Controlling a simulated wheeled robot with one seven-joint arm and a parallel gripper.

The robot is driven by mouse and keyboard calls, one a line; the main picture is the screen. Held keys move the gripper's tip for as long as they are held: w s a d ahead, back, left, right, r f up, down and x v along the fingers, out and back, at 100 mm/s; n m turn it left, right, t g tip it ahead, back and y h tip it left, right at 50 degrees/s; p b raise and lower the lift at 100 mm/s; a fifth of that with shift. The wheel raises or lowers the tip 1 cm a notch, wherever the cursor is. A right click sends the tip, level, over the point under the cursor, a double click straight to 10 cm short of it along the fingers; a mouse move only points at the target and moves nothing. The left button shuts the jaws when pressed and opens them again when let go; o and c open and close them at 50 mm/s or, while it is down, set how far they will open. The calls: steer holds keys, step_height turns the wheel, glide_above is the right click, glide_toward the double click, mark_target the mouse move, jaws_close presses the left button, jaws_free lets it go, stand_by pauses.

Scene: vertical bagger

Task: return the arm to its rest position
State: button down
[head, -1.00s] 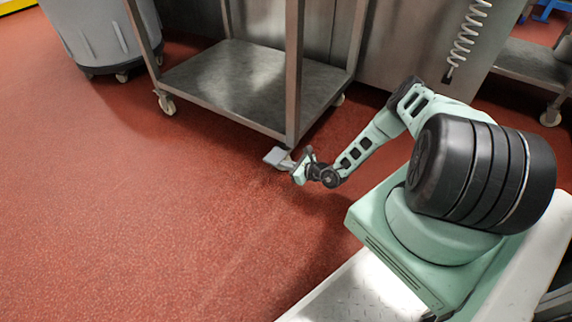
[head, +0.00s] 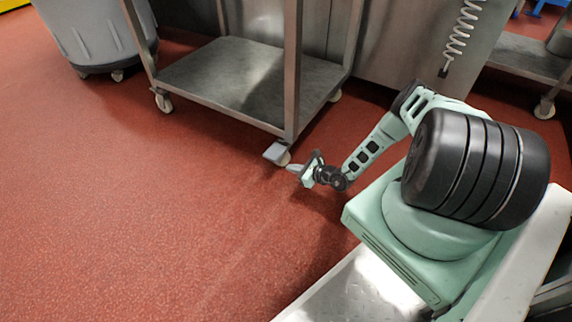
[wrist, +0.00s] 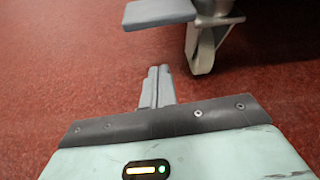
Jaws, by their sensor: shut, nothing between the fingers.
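My gripper (head: 292,168) is low over the red floor, in front of the near corner of a steel cart. Its two grey fingers (wrist: 157,86) are together and hold nothing in the wrist view. My green arm runs from there up and back to its base at the right. A flat grey pedal (head: 274,152) sticks out at the cart's near caster (head: 285,160). The pedal (wrist: 160,13) and the caster wheel (wrist: 203,48) also show in the wrist view, beyond the fingertips. A gap of floor separates the fingertips from both.
The steel cart (head: 205,90) has a low shelf and upright posts. A grey wheeled bin (head: 95,35) stands at the back left. A steel cabinet (head: 400,45) with a coiled hose (head: 460,30) is behind. The red floor at the left and front is clear.

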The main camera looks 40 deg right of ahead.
steer(key=p+v, duration=0.2)
steer(key=v, duration=0.4)
steer(key=shift+s, duration=0.35)
steer(key=shift+d, duration=0.1)
